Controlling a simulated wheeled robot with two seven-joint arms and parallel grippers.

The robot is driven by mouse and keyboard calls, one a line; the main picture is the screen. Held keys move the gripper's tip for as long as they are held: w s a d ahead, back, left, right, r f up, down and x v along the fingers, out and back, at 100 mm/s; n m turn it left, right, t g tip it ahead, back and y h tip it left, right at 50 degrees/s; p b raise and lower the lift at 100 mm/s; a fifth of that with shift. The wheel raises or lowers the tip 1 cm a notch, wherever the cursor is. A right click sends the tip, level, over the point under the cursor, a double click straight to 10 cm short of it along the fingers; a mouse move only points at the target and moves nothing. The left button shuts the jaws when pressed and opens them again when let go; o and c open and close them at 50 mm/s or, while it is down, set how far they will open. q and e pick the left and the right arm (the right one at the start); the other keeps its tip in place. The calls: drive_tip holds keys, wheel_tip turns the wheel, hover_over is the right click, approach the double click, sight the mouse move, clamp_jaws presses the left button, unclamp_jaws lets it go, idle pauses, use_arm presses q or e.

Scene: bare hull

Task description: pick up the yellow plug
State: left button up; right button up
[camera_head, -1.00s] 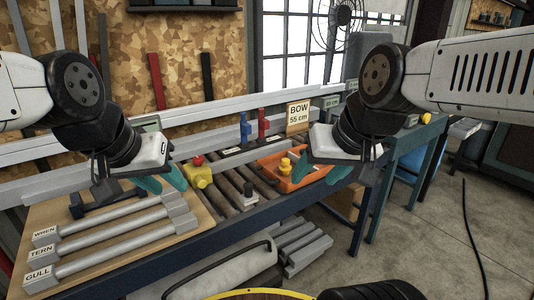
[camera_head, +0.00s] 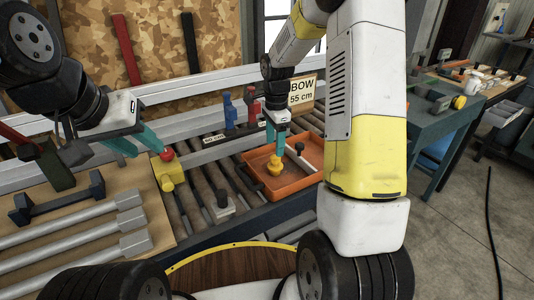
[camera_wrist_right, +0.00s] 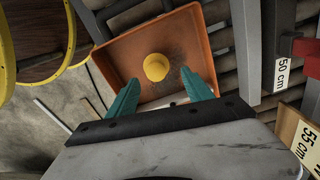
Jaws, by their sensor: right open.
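The yellow plug (camera_head: 275,166) stands in the orange tray (camera_head: 291,187) on the roller bench. My right gripper (camera_head: 275,140) is just above the plug with its teal fingers pointing down. In the right wrist view the plug (camera_wrist_right: 156,67) shows from above, beyond and between the two open fingertips (camera_wrist_right: 160,80). The fingers look apart from it. My left gripper (camera_head: 138,142) is over the board at the left, near a yellow block with a red knob (camera_head: 169,169). Its teal fingers show at an angle, and I cannot tell their opening.
A blue clamp (camera_head: 229,110) and a red clamp (camera_head: 252,106) stand on the rail behind the tray, beside the "BOW 55 cm" sign (camera_head: 302,91). Grey bars (camera_head: 80,228) lie on the board at left. A dark-knobbed grey piece (camera_head: 222,207) sits left of the tray.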

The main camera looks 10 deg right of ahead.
sight(276, 163)
drive_tip(key=f, duration=0.8)
drive_tip(key=shift+s+d+f, duration=0.2)
drive_tip(key=shift+s+f, duration=0.05)
drive_tip(key=shift+s, duration=0.05)
drive_tip(key=c, duration=1.1)
